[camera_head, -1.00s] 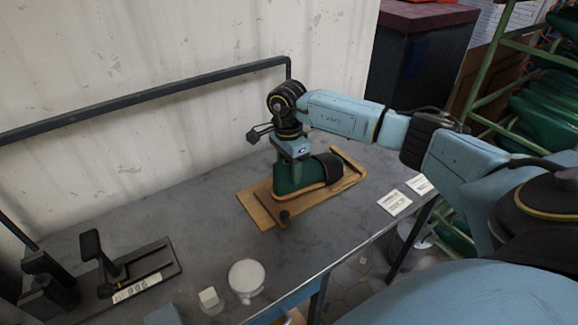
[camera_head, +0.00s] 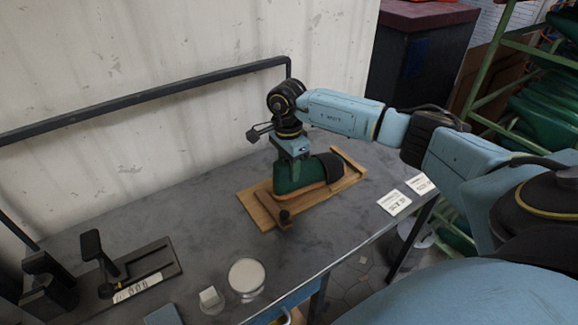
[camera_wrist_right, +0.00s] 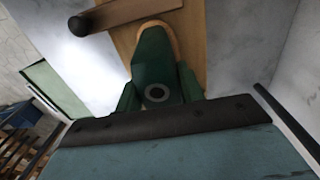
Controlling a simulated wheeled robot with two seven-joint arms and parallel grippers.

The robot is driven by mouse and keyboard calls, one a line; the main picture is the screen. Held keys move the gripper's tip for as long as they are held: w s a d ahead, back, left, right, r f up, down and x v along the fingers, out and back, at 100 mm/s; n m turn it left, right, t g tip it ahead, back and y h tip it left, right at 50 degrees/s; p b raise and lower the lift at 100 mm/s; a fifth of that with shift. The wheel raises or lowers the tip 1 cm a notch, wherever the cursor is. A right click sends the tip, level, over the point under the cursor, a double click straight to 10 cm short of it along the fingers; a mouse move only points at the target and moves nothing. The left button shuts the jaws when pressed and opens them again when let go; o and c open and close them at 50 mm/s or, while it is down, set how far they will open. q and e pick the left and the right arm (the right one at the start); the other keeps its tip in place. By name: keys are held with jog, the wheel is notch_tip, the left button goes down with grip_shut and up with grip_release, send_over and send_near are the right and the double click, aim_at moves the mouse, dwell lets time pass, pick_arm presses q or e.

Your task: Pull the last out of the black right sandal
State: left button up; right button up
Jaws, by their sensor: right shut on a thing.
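The green last (camera_head: 291,174) stands in the black sandal (camera_head: 329,166), whose dark strap wraps the toe end. The sandal sits on a wooden board (camera_head: 258,212) on the workbench. My right gripper (camera_head: 291,157) points down from above and is shut on the top of the last at the heel end. In the right wrist view the green last (camera_wrist_right: 153,52) lies between the fingers, with a dark round hole in its top. The strap is out of sight in that view. My left gripper is not in view.
A dark knob (camera_head: 284,215) stands at the board's front edge. White cards (camera_head: 394,202) lie to the right. A black rail runs along the wall.

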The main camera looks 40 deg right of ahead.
jog(key=shift+w+a+r, duration=0.1)
jog(key=shift+w+a, duration=0.05)
jog(key=shift+a, duration=1.05)
jog(key=shift+a, duration=0.15)
jog(key=shift+w+a+p, duration=0.15)
jog(key=shift+a+p, duration=0.3)
jog(key=shift+a, duration=0.6)
jog(key=shift+a+r, duration=0.1)
jog(key=shift+w+a, duration=0.15)
jog(key=shift+a, duration=0.95)
jog(key=shift+a, duration=0.1)
jog(key=shift+w+a+r, duration=0.1)
jog(key=shift+a, duration=1)
